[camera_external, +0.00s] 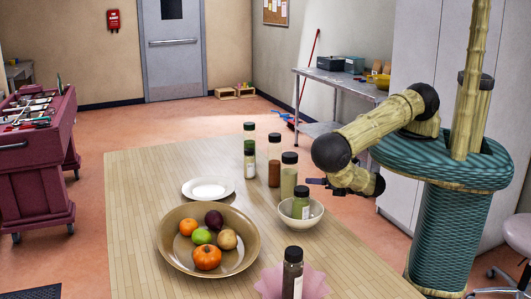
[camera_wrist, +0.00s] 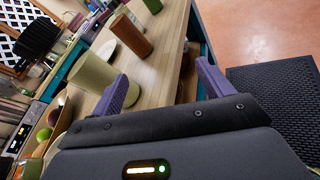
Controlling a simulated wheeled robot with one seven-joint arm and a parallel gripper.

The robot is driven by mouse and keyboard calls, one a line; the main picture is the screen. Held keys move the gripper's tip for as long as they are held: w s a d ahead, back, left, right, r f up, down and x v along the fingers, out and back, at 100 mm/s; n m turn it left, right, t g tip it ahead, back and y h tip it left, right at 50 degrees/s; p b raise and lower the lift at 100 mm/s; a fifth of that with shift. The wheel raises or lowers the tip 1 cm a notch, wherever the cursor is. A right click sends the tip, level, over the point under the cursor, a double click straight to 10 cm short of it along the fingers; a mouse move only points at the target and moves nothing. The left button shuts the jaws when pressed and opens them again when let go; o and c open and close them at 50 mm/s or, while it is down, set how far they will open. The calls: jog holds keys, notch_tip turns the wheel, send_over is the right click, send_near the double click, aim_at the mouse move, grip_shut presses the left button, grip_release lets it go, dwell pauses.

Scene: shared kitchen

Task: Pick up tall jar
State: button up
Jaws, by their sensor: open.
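Several dark-lidded jars stand on the wooden table. A tall pale green jar (camera_external: 288,178) stands upright behind the white bowl; I take it as the tall jar, though the brown jar (camera_external: 274,162) beside it is similar in height. In the wrist view, a pale green jar (camera_wrist: 91,78) is close, just left of the left finger, and a brown jar (camera_wrist: 132,36) stands farther off. My gripper (camera_external: 317,182) is by the table's right edge, right of the pale jar. In the wrist view my gripper (camera_wrist: 163,70) has its purple fingers wide apart, with nothing between them.
A green jar (camera_external: 302,205) stands in the white bowl (camera_external: 316,218), close to my gripper. A white plate (camera_external: 208,189), a fruit bowl (camera_external: 172,250) and a dark jar (camera_external: 292,275) in a pink dish are on the table. Its left side is clear.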

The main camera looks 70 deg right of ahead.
aim_at(284, 165)
jog(key=w+a+r+n+t+y, duration=0.3)
jog(key=a+r+n+y, duration=0.3)
jog(key=n, duration=0.3)
jog(key=shift+w+a+r+t, duration=0.4)
jog(key=shift+r+t, duration=0.1)
jog(key=shift+r, duration=0.15)
jog(key=shift+w+p, duration=0.8)
jog(key=shift+w, duration=0.45)
jog(key=w+p, duration=0.2)
jog(key=w, duration=0.2)
jog(key=shift+w+a+r+p, duration=0.1)
jog(key=shift+w+p, duration=0.3)
jog(key=shift+w, duration=0.15)
jog(key=shift+c, duration=0.2)
